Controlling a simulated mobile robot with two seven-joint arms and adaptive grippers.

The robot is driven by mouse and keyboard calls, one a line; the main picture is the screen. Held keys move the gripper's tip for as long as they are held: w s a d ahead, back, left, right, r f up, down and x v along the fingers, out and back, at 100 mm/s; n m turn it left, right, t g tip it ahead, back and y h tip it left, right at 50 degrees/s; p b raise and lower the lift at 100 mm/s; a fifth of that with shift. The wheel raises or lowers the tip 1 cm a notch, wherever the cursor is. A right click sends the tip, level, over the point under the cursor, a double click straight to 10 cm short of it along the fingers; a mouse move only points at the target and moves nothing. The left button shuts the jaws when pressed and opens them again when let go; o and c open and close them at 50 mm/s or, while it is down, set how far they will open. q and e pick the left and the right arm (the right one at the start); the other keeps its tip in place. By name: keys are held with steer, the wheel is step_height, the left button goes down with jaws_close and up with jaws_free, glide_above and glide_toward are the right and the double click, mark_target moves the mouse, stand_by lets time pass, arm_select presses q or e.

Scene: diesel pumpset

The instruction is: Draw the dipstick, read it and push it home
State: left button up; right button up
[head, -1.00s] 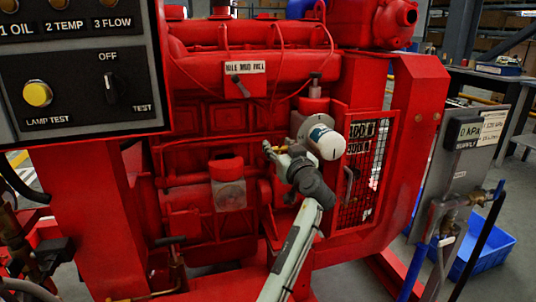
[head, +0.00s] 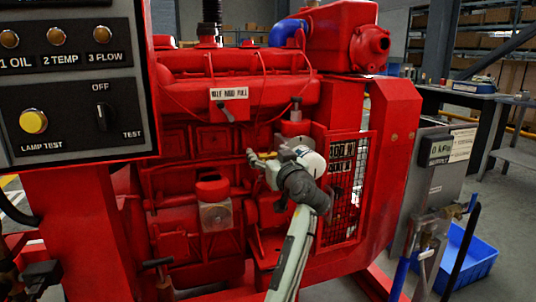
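The red diesel engine (head: 185,185) fills the middle of the head view. The finger gap is too small to read. I cannot make out the dipstick for certain. My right gripper is not in view.
A control panel (head: 75,75) with lamps and a switch stands close at left. A mesh guard (head: 345,205) is right of my wrist. A grey gauge board (head: 432,180) and a blue bin (head: 470,258) stand further right.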

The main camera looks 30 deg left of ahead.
arm_select(q)
step_height(320, 180, up, 10)
stand_by(0.6)
stand_by(0.4)
